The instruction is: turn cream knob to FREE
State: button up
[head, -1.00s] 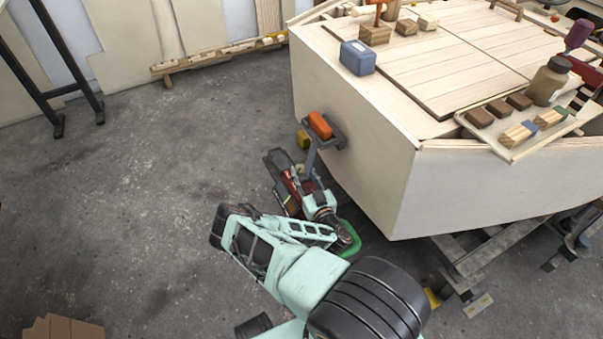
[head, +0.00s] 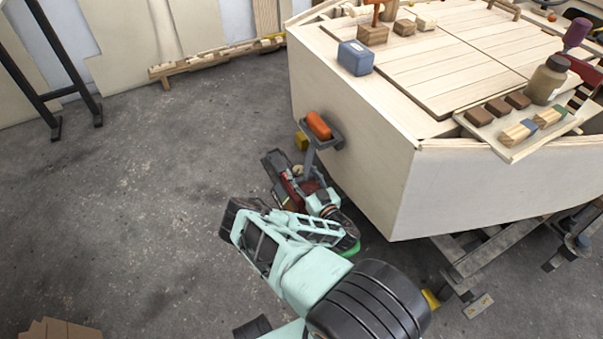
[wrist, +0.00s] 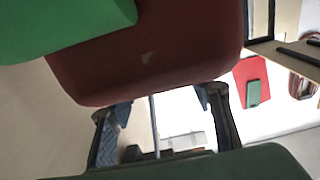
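I cannot make out a cream knob or a FREE marking in either view. My gripper (head: 285,172) is low beside the near end of the pale plywood hull (head: 350,125), behind and below the orange piece in the grey bracket. In the wrist view my gripper (wrist: 167,108) has its two dark fingers apart, with no object visible between them. A bright panel with a thin grey rod (wrist: 153,125) and a pale grey fitting (wrist: 184,141) shows beyond the fingers. A large dark red shape and a green one cover the top of that view.
An orange piece (head: 318,124) sits in a grey bracket (head: 335,138) on the hull side. A blue box (head: 356,57), wooden blocks and a tray (head: 508,151) with a bottle (head: 546,81) stand on deck.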

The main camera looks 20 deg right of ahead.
aim_at(301, 172)
notch_tip(301, 172, up, 10)
dwell(0.7)
dwell(0.4)
